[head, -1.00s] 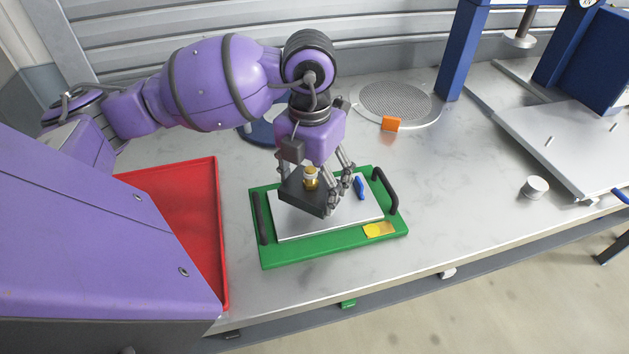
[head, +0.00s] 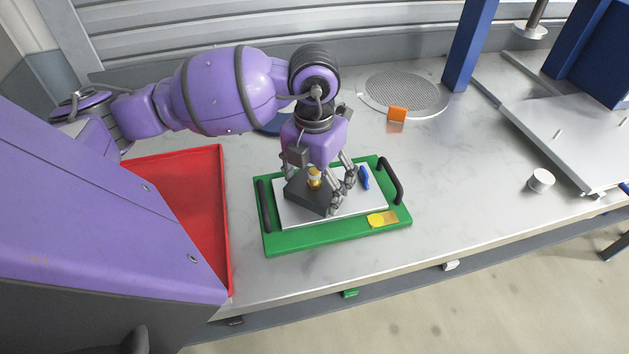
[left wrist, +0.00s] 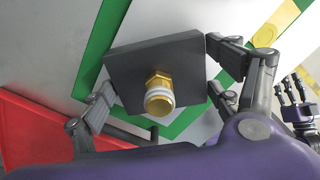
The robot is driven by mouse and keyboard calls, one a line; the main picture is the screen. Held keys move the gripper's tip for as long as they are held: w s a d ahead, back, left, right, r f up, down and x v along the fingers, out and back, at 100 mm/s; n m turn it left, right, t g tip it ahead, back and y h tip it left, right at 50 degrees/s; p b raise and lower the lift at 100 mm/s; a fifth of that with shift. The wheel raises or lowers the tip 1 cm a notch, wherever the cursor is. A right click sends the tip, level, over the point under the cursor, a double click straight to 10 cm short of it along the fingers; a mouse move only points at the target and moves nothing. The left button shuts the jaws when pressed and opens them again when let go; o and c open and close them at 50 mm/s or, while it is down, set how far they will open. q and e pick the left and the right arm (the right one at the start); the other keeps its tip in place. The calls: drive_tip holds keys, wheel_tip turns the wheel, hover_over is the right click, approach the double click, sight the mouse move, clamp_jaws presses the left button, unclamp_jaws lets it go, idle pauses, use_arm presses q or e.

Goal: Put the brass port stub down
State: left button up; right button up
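The brass port stub (head: 314,177) is a brass fitting with a white band, standing up from a dark square block (head: 308,193). The wrist view shows the fitting (left wrist: 160,92) end-on at the middle of the block (left wrist: 190,62). My left gripper (head: 322,187) points down, with its fingers closed against opposite sides of the block. The block is over the white plate of a green tray (head: 285,242), low down; I cannot tell whether it touches the plate. My right gripper (left wrist: 292,98) seems to show at the right edge of the wrist view, its opening unclear.
A blue piece (head: 364,178) lies on the plate, and a yellow piece (head: 378,221) on the tray's front edge. Black handles flank the tray. A red tray (head: 222,220) is at left, an orange block (head: 397,114) behind, a white cylinder (head: 541,180) at right. Bench between is clear.

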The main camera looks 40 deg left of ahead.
sight(314, 172)
use_arm(q)
drive_tip(key=shift+o, duration=0.7)
wheel_tip(314, 172, up, 12)
drive_tip(key=shift+r, duration=0.15)
drive_tip(key=shift+s, duration=0.1)
idle(0.4)
